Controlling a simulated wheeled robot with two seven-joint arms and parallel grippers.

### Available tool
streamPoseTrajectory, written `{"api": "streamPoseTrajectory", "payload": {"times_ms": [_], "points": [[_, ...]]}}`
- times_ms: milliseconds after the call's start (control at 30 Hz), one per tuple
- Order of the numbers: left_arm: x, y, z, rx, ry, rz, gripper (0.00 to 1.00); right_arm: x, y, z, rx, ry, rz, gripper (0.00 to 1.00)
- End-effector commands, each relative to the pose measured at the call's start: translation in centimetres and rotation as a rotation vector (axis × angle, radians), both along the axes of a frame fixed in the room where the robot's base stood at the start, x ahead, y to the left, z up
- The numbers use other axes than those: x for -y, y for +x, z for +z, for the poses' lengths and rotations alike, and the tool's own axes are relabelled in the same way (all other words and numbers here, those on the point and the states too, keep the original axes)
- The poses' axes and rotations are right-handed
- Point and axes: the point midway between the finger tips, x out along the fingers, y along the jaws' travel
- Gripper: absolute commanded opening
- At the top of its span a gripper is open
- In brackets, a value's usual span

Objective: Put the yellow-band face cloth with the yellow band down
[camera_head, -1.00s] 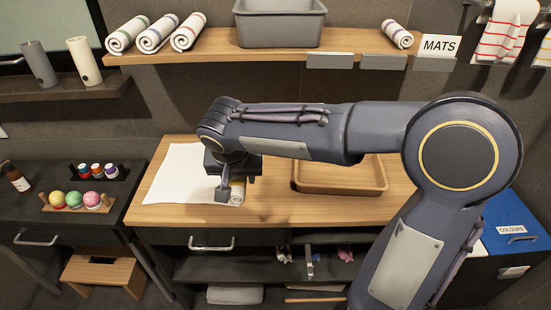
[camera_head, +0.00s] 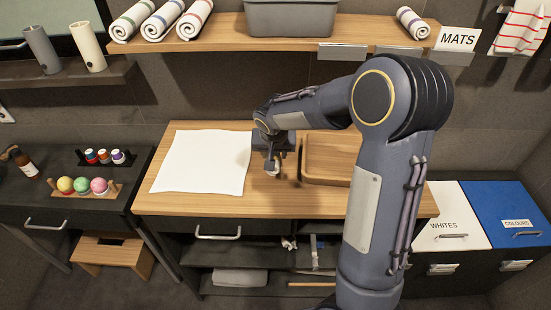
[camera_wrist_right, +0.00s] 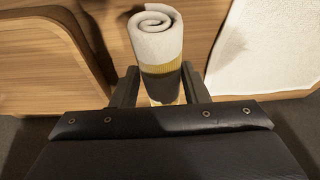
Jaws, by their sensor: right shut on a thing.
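My right gripper (camera_head: 272,164) is shut on a rolled face cloth (camera_wrist_right: 155,38). The cloth is pale with a yellow band and a dark grey section, and its spiral end shows in the wrist view. The two fingers (camera_wrist_right: 158,88) press its sides. In the head view the arm and gripper mostly hide the cloth. It is over the wooden counter, between a flat white cloth (camera_head: 203,160) and a wooden tray (camera_head: 326,150). I cannot tell whether it touches the counter. My left gripper is not in view.
Rolled striped towels (camera_head: 163,19) and a grey bin (camera_head: 290,17) stand on the shelf above. WHITES (camera_head: 452,216) and COLOURS (camera_head: 510,210) bins are at right. The counter's front strip (camera_head: 215,206) is clear. Bath balls (camera_head: 82,186) sit at left.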

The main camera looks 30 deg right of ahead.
Motion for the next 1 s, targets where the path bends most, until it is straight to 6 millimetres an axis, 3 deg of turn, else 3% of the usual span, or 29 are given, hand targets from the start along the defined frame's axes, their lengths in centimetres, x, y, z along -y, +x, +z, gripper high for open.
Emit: {"api": "streamPoseTrajectory", "payload": {"times_ms": [300,733,767,800,900,1000], "points": [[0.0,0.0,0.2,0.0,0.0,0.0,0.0,0.8,0.4,-3.8,-0.002,-0.001,0.001,0.23],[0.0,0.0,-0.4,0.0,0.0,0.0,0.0,0.7,0.4,-4.5,0.001,-0.001,0.0,0.23],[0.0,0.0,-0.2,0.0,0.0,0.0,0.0,0.7,0.4,-4.3,0.001,-0.001,0.0,0.43],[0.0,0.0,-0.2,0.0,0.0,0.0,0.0,0.7,0.4,-4.3,0.001,-0.001,0.0,0.49],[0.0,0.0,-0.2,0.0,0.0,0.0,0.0,0.7,0.4,-4.3,0.001,-0.001,0.0,0.62],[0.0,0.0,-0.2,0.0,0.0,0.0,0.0,0.7,0.4,-4.3,0.0,0.0,0.0,0.63]]}}
